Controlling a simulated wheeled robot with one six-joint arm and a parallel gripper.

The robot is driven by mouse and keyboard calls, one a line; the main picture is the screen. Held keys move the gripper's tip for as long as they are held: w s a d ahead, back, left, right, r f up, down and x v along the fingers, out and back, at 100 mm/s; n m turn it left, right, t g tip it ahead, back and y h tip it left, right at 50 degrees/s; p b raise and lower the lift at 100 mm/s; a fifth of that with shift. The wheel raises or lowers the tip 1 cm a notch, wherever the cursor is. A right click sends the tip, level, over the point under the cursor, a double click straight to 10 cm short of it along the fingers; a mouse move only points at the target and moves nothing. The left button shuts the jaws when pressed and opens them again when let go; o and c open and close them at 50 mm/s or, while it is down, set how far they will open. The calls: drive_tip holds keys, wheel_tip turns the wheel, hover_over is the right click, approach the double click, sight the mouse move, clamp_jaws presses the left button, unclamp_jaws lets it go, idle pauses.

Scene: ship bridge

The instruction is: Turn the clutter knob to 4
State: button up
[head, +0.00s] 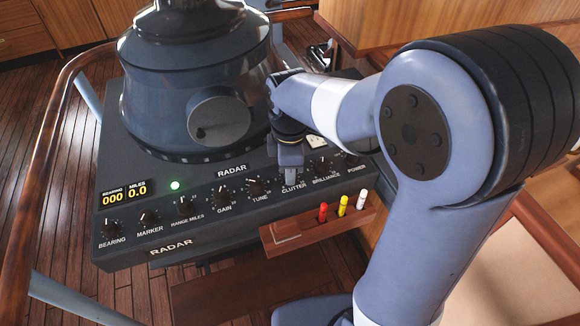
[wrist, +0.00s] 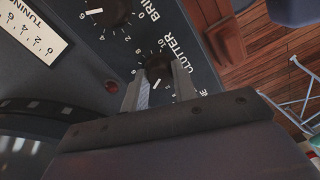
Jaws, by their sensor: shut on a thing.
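The clutter knob (wrist: 158,66) is a small round black knob on the dark radar panel, with a printed scale around it and the label CLUTTER beside it. In the wrist view my gripper (wrist: 160,78) has one grey finger on each side of it, shut on the knob. A short white mark shows on the knob's lower part; I cannot tell for sure which number it points to. In the head view my gripper (head: 290,172) reaches down to the panel just above the CLUTTER label and hides the knob.
The tune knob (head: 256,186) is close on the left and the brilliance knob (head: 319,167) close on the right. The radar column (head: 190,85) rises behind. A wooden holder (head: 300,236) with red, yellow and white markers is below the panel. A wooden rail (head: 45,150) runs along the left.

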drive_tip(key=o, duration=1)
wheel_tip(320, 180, up, 11)
drive_tip(key=shift+f, duration=0.1)
wheel_tip(320, 180, down, 11)
drive_tip(key=shift+m, duration=0.3)
idle(0.4)
drive_tip(key=shift+r, duration=0.25)
